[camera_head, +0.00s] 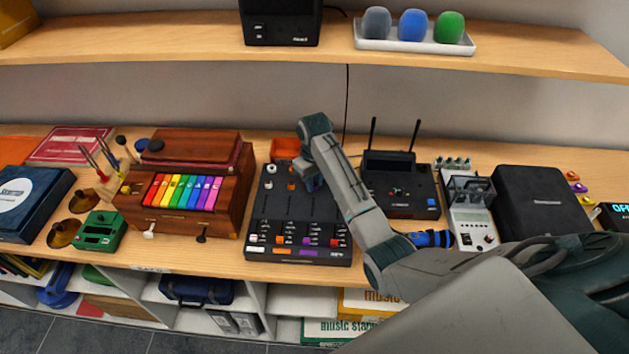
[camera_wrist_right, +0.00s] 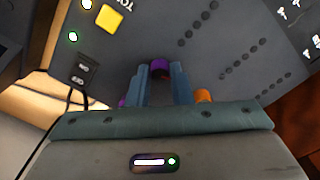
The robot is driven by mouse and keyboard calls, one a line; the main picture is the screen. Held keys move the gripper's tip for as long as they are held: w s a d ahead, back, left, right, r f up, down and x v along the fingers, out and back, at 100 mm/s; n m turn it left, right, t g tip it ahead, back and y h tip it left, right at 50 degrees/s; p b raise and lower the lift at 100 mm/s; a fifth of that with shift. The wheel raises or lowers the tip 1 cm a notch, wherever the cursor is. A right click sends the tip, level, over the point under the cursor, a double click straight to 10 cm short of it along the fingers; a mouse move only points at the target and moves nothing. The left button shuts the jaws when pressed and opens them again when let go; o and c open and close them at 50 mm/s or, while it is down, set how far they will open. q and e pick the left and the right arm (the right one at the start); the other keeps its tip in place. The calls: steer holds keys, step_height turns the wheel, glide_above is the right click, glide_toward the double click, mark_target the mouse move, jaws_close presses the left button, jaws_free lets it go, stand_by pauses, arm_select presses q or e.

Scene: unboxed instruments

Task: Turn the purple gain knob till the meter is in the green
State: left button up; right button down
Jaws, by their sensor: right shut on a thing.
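The black mixer (camera_head: 262,205) lies flat on the bench in the head view, with its dark panel (camera_wrist_right: 215,60) filling much of the right wrist view. My right gripper (camera_head: 312,184) reaches down over its upper right part. In the right wrist view the gripper (camera_wrist_right: 160,80) is shut on a purple knob (camera_wrist_right: 160,68), which sits between the fingertips. In the head view the arm and gripper hide this knob. My left gripper is not in view.
An orange knob (camera_wrist_right: 203,96) is close to the right finger. A black box with two antennas (camera_head: 400,190) stands right of the mixer, and a wooden instrument with coloured keys (camera_head: 182,192) stands left. An orange box (camera_head: 286,148) is behind the mixer. A shelf (camera_head: 180,42) hangs above.

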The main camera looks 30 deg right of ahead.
steer(key=m, duration=0.5)
steer(key=shift+m, duration=0.4)
stand_by(0.4)
steer(key=c, duration=1.3)
jaws_free()
